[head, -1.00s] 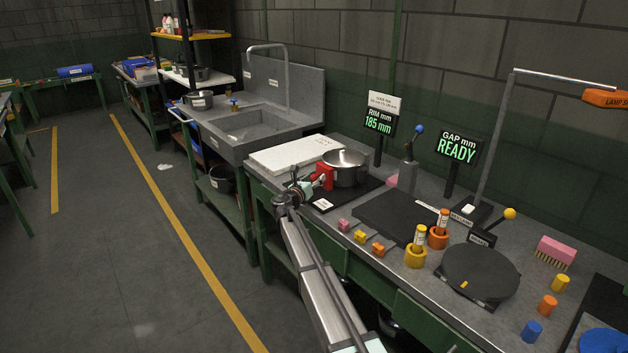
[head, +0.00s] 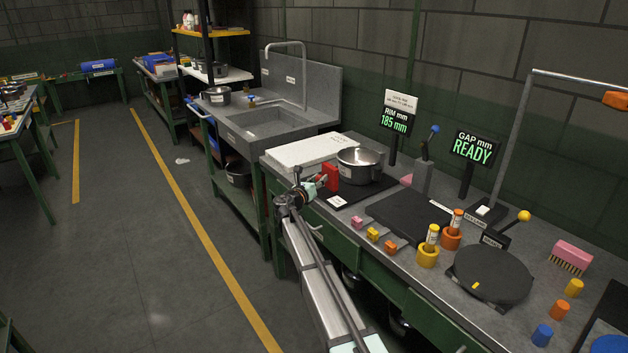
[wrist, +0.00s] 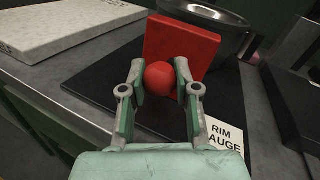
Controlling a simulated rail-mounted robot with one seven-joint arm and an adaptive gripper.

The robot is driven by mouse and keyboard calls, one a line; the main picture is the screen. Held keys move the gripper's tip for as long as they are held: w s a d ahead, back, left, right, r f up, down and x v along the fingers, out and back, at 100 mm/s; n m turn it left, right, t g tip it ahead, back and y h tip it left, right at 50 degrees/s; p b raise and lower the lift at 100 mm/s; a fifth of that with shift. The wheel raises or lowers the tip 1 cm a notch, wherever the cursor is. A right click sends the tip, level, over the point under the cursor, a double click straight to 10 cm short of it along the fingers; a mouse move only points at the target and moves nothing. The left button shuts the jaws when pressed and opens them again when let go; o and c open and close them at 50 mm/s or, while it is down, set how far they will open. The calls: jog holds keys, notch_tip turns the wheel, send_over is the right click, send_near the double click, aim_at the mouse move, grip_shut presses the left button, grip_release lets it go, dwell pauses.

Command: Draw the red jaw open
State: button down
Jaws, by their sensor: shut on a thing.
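The red jaw (head: 330,177) is an upright red block at the left end of the dark rim gauge plate (head: 352,193), beside a steel pot (head: 360,166). In the wrist view the jaw (wrist: 183,45) has a round red knob (wrist: 160,80) on its near face. My gripper (wrist: 160,88) is shut on that knob, one finger on each side. The steel pot (wrist: 215,15) stands behind the jaw, which partly hides it. Whether jaw and pot touch, I cannot tell. In the head view my gripper (head: 318,184) is small at the jaw's left.
A pale slab (head: 300,152) lies left of the gauge. A rim display (head: 396,122) reads 185 mm; a gap display (head: 474,147) reads READY. Small pink, yellow and orange blocks (head: 373,234) lie along the bench's front edge.

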jog(key=c, duration=0.8)
grip_release()
jog(key=shift+s+a, duration=0.1)
jog(key=shift+a, duration=0.1)
jog(key=v, duration=1.2)
